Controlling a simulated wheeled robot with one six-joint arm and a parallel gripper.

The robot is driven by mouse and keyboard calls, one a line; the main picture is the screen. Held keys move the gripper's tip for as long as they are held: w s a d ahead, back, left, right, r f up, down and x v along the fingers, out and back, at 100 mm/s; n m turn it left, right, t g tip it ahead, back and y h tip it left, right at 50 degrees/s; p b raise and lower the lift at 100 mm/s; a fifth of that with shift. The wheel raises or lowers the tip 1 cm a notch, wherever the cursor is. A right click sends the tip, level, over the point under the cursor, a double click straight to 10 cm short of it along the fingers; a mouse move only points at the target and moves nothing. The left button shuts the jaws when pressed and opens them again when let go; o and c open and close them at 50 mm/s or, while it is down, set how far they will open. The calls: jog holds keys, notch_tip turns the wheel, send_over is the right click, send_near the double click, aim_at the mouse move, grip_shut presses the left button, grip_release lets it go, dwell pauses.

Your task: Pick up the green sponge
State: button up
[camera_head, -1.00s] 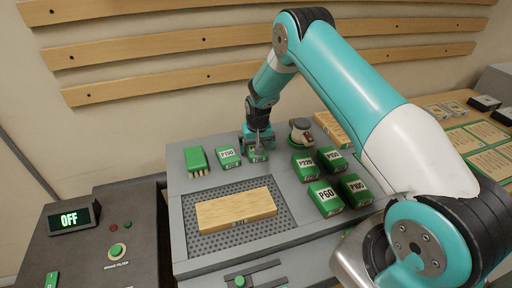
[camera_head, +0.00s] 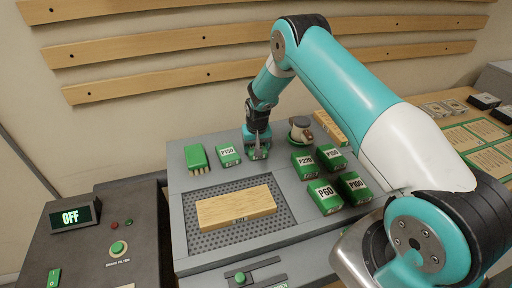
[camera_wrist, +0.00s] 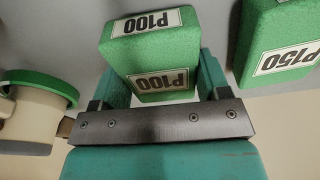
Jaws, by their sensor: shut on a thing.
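Several green sponge-like blocks with white grit labels stand on the grey bench top. One, labelled P100 (camera_wrist: 155,55), is between the two teal fingers of my gripper (camera_wrist: 155,88) in the wrist view. My gripper is shut on it, a finger at each side. In the head view my gripper (camera_head: 257,146) points down at the bench's back, and the held block (camera_head: 258,154) is partly hidden beneath it. I cannot tell whether the block touches the bench. A P150 block (camera_head: 229,155) stands just left of it, and also shows in the wrist view (camera_wrist: 280,45).
More green blocks, including P220 (camera_head: 303,165) and P60 (camera_head: 325,197), stand to the right. A green brush (camera_head: 197,159) is at the left, a cream round item (camera_head: 301,129) behind. A wooden block (camera_head: 236,206) lies on the perforated plate (camera_head: 205,238).

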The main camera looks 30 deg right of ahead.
notch_tip(320, 180, up, 20)
jog(key=b, duration=0.4)
jog(key=shift+b, duration=0.4)
jog(key=shift+f, duration=0.1)
